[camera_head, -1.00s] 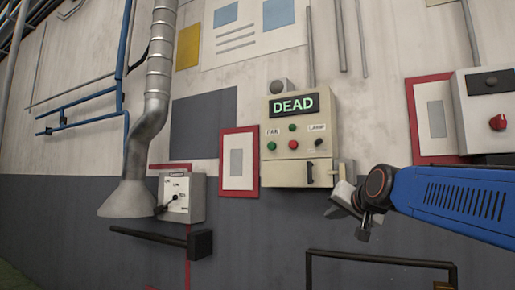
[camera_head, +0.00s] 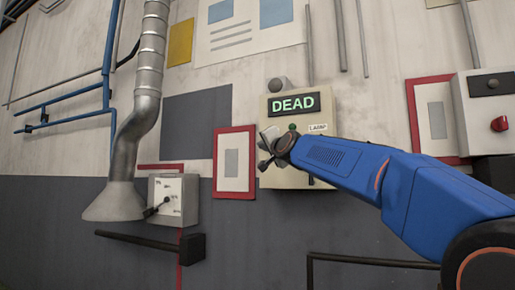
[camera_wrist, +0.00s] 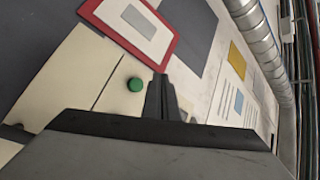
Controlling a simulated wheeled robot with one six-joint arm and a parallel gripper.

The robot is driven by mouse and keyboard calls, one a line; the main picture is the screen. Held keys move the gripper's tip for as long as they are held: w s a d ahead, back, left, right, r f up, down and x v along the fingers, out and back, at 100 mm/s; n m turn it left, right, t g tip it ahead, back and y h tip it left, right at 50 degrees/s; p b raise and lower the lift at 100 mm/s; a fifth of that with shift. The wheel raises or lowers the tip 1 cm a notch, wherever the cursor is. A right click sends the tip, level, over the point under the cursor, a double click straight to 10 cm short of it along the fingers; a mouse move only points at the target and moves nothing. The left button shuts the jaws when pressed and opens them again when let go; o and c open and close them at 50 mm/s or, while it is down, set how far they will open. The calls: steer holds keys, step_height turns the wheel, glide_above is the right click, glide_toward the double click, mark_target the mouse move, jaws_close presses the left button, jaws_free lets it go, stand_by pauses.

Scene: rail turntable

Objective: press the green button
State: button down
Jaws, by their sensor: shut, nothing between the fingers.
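A beige control box (camera_head: 318,106) with a lit "DEAD" display (camera_head: 293,104) hangs on the wall. In the head view one green round control (camera_head: 292,127) shows just above my wrist. My gripper (camera_head: 265,150) is in front of the box's left side and hides the controls and label there. In the wrist view a green button (camera_wrist: 135,84) stands out from the beige face, just left of my fingertips (camera_wrist: 161,82). The fingers are shut and empty. I see a small gap between them and the button in that picture; depth to the face is unclear.
A red-framed plate (camera_head: 234,163) is left of the box. A grey lever box (camera_head: 173,200) and a dark bar (camera_head: 140,238) sit lower left, beside a silver duct (camera_head: 125,150). A box with a red knob (camera_head: 499,124) is at right.

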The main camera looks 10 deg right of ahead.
steer(key=shift+w+a+r, duration=0.55)
steer(key=shift+a+r, duration=0.05)
steer(key=shift+w+d, duration=0.1)
steer(key=w+d, duration=0.5)
steer(key=w, duration=0.2)
stand_by(0.5)
stand_by(2.0)
steer(key=shift+w+d, duration=0.25)
steer(key=shift+w, duration=0.05)
steer(key=shift+w+d, duration=0.2)
steer(key=shift+w, duration=0.15)
stand_by(1.1)
steer(key=shift+s, duration=0.1)
steer(key=shift+s+a, duration=0.45)
steer(key=shift+s, duration=0.15)
